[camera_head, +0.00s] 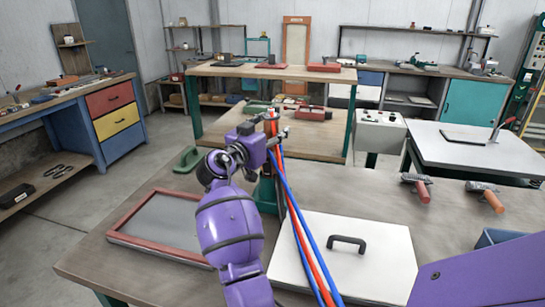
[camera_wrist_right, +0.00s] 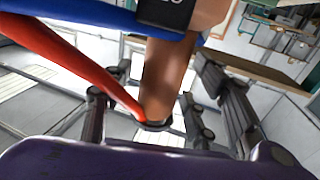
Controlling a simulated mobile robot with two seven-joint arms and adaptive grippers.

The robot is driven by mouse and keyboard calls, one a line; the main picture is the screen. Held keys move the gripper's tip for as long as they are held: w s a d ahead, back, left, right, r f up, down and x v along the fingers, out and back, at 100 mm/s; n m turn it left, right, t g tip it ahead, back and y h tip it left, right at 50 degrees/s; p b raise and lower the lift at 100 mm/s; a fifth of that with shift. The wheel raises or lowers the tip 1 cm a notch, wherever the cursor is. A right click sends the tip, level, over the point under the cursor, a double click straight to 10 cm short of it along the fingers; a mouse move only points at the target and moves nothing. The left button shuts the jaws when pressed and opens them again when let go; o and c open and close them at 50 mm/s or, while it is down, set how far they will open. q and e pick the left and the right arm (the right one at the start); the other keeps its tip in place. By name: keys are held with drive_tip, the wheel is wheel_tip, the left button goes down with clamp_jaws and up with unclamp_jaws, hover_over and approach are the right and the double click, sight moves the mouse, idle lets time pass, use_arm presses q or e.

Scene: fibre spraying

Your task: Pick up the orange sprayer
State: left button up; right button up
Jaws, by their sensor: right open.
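The orange sprayer (camera_wrist_right: 170,75) shows in the right wrist view as an orange-brown upright body between my spread fingers. A red hose (camera_wrist_right: 75,65) and a blue hose (camera_wrist_right: 85,12) run close by it. My right gripper (camera_head: 277,138) is open around the sprayer in the head view, above the near workbench; finger contact cannot be told. In the head view, only a small reddish part of the sprayer (camera_head: 271,122) shows, and the gripper hides most of it. Its hoses hang toward the lower right. My left gripper is not in view.
On the near workbench (camera_head: 440,225) lie a red-framed grey panel (camera_head: 165,222), a white plate with a black handle (camera_head: 345,262) and two orange-handled tools (camera_head: 420,190) (camera_head: 487,196). A grey control box (camera_head: 378,131) stands behind. The floor at left is clear.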

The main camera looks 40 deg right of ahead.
drive_tip(key=shift+f, duration=0.1)
drive_tip(key=shift+c, duration=1)
clamp_jaws()
drive_tip(key=shift+r, duration=0.2)
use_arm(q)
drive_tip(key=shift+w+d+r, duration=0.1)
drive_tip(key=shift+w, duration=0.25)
